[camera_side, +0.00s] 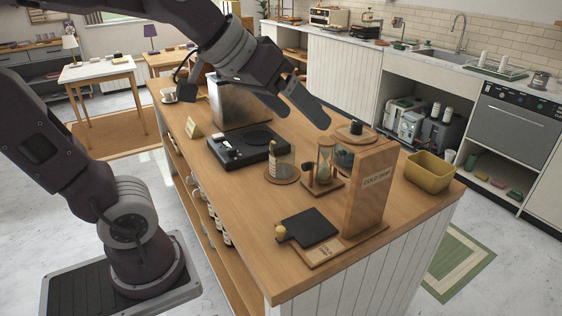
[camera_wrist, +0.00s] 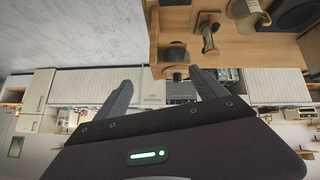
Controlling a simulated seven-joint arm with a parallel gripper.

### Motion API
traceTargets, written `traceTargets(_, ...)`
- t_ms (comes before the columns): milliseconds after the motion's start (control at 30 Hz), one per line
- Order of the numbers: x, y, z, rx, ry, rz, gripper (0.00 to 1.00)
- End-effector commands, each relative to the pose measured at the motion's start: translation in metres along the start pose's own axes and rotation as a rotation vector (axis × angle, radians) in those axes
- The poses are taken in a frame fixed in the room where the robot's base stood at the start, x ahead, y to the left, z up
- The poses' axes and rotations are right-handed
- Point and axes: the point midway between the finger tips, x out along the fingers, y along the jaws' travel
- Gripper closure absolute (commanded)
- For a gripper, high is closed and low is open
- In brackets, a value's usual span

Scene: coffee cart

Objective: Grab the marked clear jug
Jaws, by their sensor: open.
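A clear glass jug (camera_side: 286,163) stands upright on a round wooden coaster (camera_side: 282,179) on the wooden counter, in the middle of the side view. A tan, bottle-like shape shows at its left side; I cannot tell if this is its marking or handle. I cannot make out the jug surely in the wrist view. My gripper (camera_side: 304,116) is open and empty, above and apart from the counter items, up and to the right of the jug in the side view. Its two spread fingers also show in the wrist view (camera_wrist: 161,82).
A black scale-like device (camera_side: 240,148) and metal box (camera_side: 240,103) stand left of the jug. The glass dripper (camera_side: 325,158) and tall wooden "Cold drip" stand (camera_side: 370,190) are at right, near a black board (camera_side: 308,227) and yellow bin (camera_side: 430,172).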

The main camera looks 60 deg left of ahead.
Motion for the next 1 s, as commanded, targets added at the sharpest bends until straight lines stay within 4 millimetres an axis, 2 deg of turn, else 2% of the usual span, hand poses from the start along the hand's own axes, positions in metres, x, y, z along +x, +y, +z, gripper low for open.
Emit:
traceTargets(100, 0.035, -0.032, -0.044, -0.094, 0.112, -0.059, 0.19)
traceTargets(167, 0.050, -0.056, -0.065, -0.140, 0.176, -0.113, 0.19)
traceTargets(233, 0.066, -0.089, -0.084, -0.188, 0.246, -0.195, 0.19)
traceTargets(367, 0.083, -0.160, -0.107, -0.248, 0.364, -0.393, 0.19)
traceTargets(500, 0.084, -0.241, -0.112, -0.265, 0.462, -0.662, 0.19)
traceTargets(900, 0.219, -0.270, 0.015, -0.266, 0.457, -0.657, 0.19)
traceTargets(1000, 0.246, -0.276, 0.038, -0.266, 0.463, -0.655, 0.19)
